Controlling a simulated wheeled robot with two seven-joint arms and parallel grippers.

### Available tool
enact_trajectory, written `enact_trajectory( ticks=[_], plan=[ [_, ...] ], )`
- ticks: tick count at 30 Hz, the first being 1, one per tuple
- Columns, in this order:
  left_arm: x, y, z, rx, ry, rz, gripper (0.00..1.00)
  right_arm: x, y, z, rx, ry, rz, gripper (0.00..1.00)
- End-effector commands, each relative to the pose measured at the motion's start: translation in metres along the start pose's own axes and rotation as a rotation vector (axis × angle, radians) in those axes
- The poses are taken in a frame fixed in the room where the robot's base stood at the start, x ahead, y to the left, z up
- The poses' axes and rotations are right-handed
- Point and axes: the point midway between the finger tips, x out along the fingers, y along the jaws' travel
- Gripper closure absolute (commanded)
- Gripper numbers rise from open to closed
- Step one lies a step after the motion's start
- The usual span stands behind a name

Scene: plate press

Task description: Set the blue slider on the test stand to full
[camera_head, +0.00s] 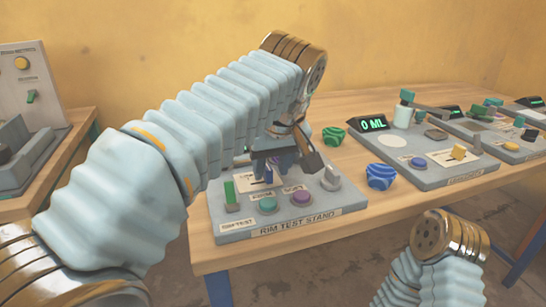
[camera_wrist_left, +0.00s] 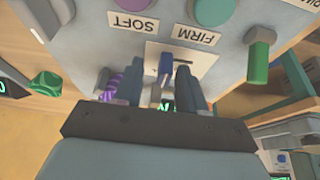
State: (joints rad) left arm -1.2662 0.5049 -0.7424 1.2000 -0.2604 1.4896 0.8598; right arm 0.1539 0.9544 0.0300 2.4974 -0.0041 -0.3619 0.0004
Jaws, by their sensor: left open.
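The grey rim test stand (camera_head: 235,236) sits on the wooden table's left part, below my left arm. My left gripper (camera_head: 275,165) points down over the stand's back half. In the left wrist view the blue slider (camera_wrist_left: 165,62) stands on a pale plate beyond the SOFT and FIRM labels. My left gripper (camera_wrist_left: 158,82) is open there, with its two fingers on either side of the slider's line. I cannot tell whether they touch it. In the head view the arm and gripper mostly hide the slider. My right gripper is out of view.
The stand has a green switch (camera_head: 230,192), a teal button (camera_head: 268,205), a purple button (camera_head: 301,197) and a grey knob (camera_head: 330,178). A 0 ML dispenser (camera_head: 440,178) lies farther right.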

Motion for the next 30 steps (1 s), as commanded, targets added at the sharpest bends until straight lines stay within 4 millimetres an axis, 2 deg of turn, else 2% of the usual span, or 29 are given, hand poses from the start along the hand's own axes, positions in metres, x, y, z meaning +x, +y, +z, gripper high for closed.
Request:
enact_trajectory(
  ticks=[5,12,16,22,30],
  plan=[
    [-0.022,0.001,-0.001,0.001,0.002,0.003,0.6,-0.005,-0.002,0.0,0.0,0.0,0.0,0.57],
    [-0.086,0.001,-0.002,0.0,0.003,0.003,0.6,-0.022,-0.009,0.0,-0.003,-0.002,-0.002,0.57],
    [-0.114,0.001,-0.001,-0.001,0.004,0.003,0.6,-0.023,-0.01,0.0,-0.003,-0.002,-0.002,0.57],
    [-0.132,0.001,-0.001,-0.001,0.002,0.002,0.6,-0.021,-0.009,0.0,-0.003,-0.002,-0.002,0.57],
    [-0.137,0.001,0.0,0.002,0.0,0.002,0.6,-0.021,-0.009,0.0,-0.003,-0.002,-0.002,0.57]
  ],
)
